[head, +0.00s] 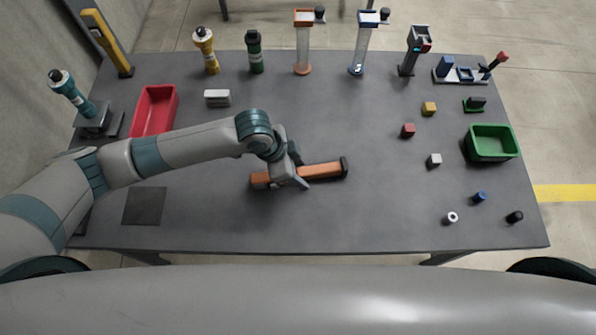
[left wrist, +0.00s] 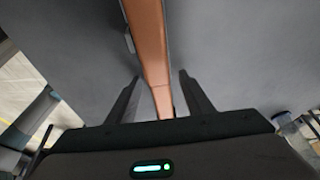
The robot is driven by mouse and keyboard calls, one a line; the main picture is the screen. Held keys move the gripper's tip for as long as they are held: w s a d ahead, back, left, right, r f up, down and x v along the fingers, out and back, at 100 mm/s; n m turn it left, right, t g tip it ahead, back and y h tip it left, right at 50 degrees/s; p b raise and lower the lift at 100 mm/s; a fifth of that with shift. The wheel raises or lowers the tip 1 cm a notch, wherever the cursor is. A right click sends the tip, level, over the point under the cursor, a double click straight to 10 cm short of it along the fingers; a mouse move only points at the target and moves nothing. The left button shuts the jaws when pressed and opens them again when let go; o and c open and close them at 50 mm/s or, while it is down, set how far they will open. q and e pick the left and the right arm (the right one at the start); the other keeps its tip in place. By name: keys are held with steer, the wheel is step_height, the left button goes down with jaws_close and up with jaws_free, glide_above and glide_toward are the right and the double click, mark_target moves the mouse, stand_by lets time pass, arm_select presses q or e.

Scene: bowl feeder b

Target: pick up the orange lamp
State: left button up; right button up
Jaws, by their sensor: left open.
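The orange lamp (head: 322,171) is a long orange bar with a dark end cap, lying flat near the middle of the grey table. My left gripper (head: 298,181) is over the bar's left half, pointing down, and hides part of it. In the left wrist view the orange lamp (left wrist: 150,50) runs between the two dark fingers of the left gripper (left wrist: 158,95). The fingers are open, one on each side, with a gap to the bar. I cannot tell their height over the table. My right gripper is in neither view.
A red bin (head: 155,110) and a grey-white block (head: 217,98) are behind my left arm. A green bin (head: 491,143) and several small parts stand on the right. Bottles and dispensers line the back edge. A dark square mat (head: 145,206) lies front left. The front middle is clear.

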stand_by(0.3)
arm_select(q)
jaws_close()
steer(key=shift+r, duration=0.15)
